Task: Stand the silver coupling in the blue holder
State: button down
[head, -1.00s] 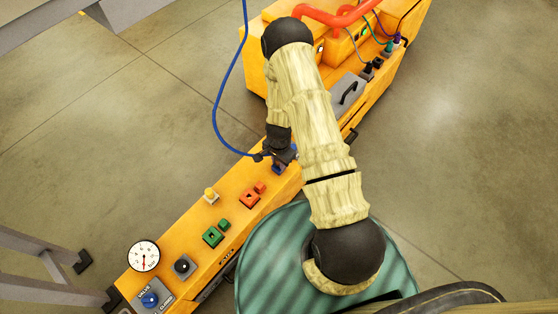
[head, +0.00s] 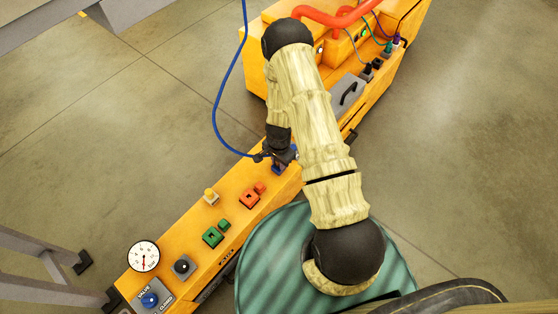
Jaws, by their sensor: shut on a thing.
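My gripper (head: 281,157) is over the yellow bench, at the far end of its row of fittings. It is shut on the silver coupling, which is too small and too covered by the fingers to make out clearly. A blue hose hangs from the top and curves down to the gripper's left side. The blue holder (head: 277,170) shows as a small blue patch on the bench right below the fingers. I cannot tell whether the coupling is inside the holder, touching it or just above it, or how upright it is.
Along the bench (head: 165,245) are a yellow fitting (head: 210,196), orange blocks (head: 249,198), green blocks (head: 213,237), a gauge (head: 144,256) and a blue valve knob (head: 150,300). A taller yellow cabinet with red pipes (head: 330,18) stands behind my arm.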

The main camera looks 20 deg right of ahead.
jog(key=shift+s+a+f, duration=0.1)
jog(key=shift+f, duration=0.6)
jog(key=shift+s+a+f, duration=0.1)
jog(key=shift+f, duration=0.6)
jog(key=c, duration=1.2)
grip_release()
jog(key=shift+w, duration=0.1)
jog(key=shift+o, duration=0.4)
jog(key=shift+d, duration=0.15)
jog(key=shift+w+d, duration=0.1)
jog(key=shift+d, duration=0.25)
jog(key=shift+r, duration=0.1)
jog(key=shift+w+a+r, duration=0.1)
jog(key=shift+a+r, duration=0.05)
jog(key=shift+r, duration=0.4)
notch_tip(320, 180, up, 19)
jog(key=p, duration=0.7)
jog(key=shift+a, duration=0.3)
